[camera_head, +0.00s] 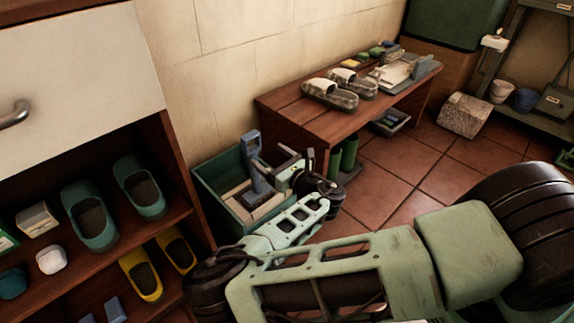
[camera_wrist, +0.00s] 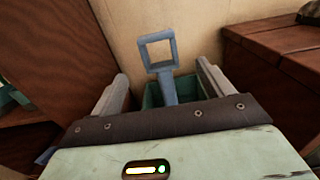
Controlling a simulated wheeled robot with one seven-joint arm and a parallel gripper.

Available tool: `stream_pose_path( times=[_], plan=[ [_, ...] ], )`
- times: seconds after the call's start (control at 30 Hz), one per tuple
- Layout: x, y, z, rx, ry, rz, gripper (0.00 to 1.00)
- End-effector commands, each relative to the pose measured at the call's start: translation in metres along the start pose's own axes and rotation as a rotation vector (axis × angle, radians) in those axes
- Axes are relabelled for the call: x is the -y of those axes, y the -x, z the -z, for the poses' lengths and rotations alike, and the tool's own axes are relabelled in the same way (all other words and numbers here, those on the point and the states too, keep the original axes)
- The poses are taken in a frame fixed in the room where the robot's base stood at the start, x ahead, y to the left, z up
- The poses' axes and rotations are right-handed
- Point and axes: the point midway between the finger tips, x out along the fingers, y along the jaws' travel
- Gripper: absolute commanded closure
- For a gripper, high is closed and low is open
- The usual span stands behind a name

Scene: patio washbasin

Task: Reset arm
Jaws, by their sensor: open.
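My gripper (camera_head: 277,168) is at the end of my pale green arm, above and beside a green open box on the floor (camera_head: 211,173). In the wrist view, the two fingers of my gripper (camera_wrist: 163,85) stand wide apart with nothing between them close up. A blue-grey tool with a square loop handle (camera_head: 251,152) stands upright in the box. It also shows in the wrist view (camera_wrist: 171,68), beyond the fingers and between them. The box's lower inside is partly hidden by my arm.
A wooden bench (camera_head: 289,112) with patterned slippers (camera_head: 330,94) and a tray stands behind to the right. A shoe shelf (camera_head: 188,213) with teal and yellow shoes is on the left. Green boots (camera_head: 347,153) stand under the bench. The tiled floor (camera_head: 405,165) at right is mostly clear.

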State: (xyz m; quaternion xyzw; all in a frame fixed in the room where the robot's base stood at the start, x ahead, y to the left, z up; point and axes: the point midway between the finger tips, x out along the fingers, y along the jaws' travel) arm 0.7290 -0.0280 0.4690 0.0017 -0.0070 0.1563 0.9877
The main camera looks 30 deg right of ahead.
Motion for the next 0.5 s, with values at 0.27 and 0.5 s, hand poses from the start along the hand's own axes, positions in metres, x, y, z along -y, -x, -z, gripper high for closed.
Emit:
stream_pose_path(
  times=[0.27,0.5],
  plan=[
    [0.0,0.052,-0.001,-0.001,0.001,0.0,0.2],
    [0.0,0.067,-0.001,0.0,0.001,0.0,0.2]
  ],
)
